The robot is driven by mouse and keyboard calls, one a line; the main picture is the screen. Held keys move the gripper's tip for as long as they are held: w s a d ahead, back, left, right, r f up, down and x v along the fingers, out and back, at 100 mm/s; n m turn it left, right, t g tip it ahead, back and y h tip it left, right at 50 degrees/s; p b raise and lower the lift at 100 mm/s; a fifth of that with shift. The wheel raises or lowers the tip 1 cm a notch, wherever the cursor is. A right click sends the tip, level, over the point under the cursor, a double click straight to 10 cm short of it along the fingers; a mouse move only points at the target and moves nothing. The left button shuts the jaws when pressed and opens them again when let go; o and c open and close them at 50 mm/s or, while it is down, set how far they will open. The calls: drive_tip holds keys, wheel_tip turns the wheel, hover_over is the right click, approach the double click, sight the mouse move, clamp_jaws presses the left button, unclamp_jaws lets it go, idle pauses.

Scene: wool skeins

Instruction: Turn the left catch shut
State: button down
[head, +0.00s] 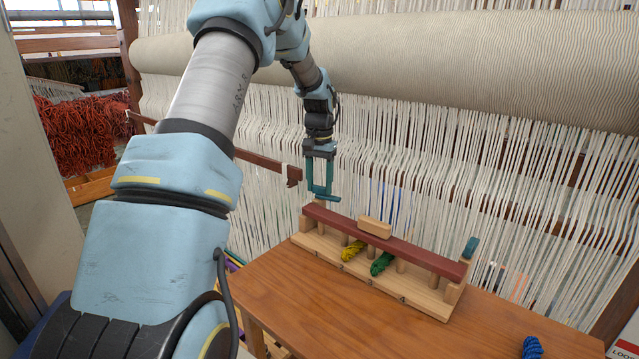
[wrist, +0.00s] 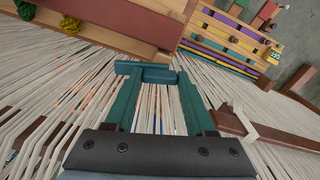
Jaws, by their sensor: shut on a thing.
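A light wooden rack (head: 324,248) stands on the table, with a dark red bar (head: 415,253) along its top. The bar also shows in the wrist view (wrist: 114,41). My gripper (head: 322,192) is above the rack's left end, pointing down, its teal fingers shut on the left catch (head: 331,198). In the wrist view the catch (wrist: 160,76) is a small teal block between the fingertips. It looks roughly level; its exact turn is hard to tell. The right catch (head: 471,247) stands upright at the other end. The fingers partly hide the left catch.
A yellow skein (head: 352,250) and a green skein (head: 382,263) hang in the rack. A blue skein (head: 532,347) lies at the table's right. Loom warp threads (head: 440,170) rise close behind. The wooden table (head: 330,315) is clear in front.

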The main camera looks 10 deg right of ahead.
drive_tip(key=m+p, duration=0.1)
drive_tip(key=m, duration=0.6)
drive_tip(key=shift+r, duration=0.1)
drive_tip(key=m+p, duration=0.1)
drive_tip(key=m, duration=0.3)
drive_tip(key=shift+m, duration=0.4)
drive_tip(key=shift+m+p, duration=0.45)
drive_tip(key=shift+m, duration=1.15)
drive_tip(key=shift+c, duration=1.2)
unclamp_jaws()
wheel_tip(320, 180, up, 11)
drive_tip(key=b, duration=0.3)
